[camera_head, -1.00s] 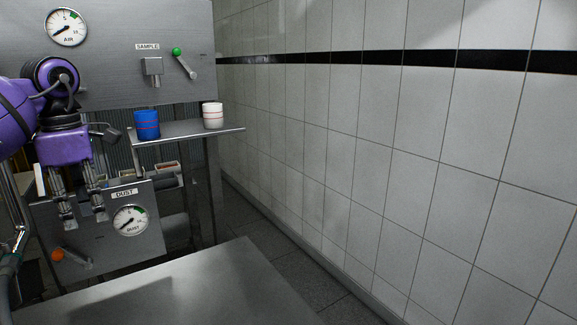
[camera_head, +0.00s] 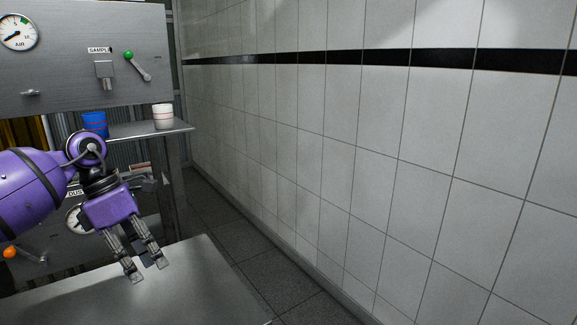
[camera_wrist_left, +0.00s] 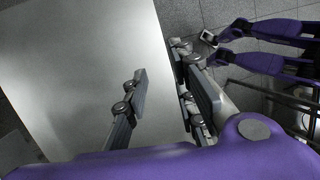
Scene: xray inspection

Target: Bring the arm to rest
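My left arm is purple and comes in from the left in the head view. My left gripper (camera_head: 148,272) points down over the steel table, its two fingers apart with nothing between them. In the left wrist view its fingers (camera_wrist_left: 165,100) are also apart and empty, with the bare table top beneath. My right gripper does not show in the head view.
The steel table (camera_head: 205,290) is bare. Behind it, a blue cup (camera_head: 95,124) and a white cup (camera_head: 163,117) stand on a shelf (camera_head: 150,131). A panel (camera_head: 60,75) has a green-knobbed lever (camera_head: 138,66). A tiled wall (camera_head: 380,150) runs along the right.

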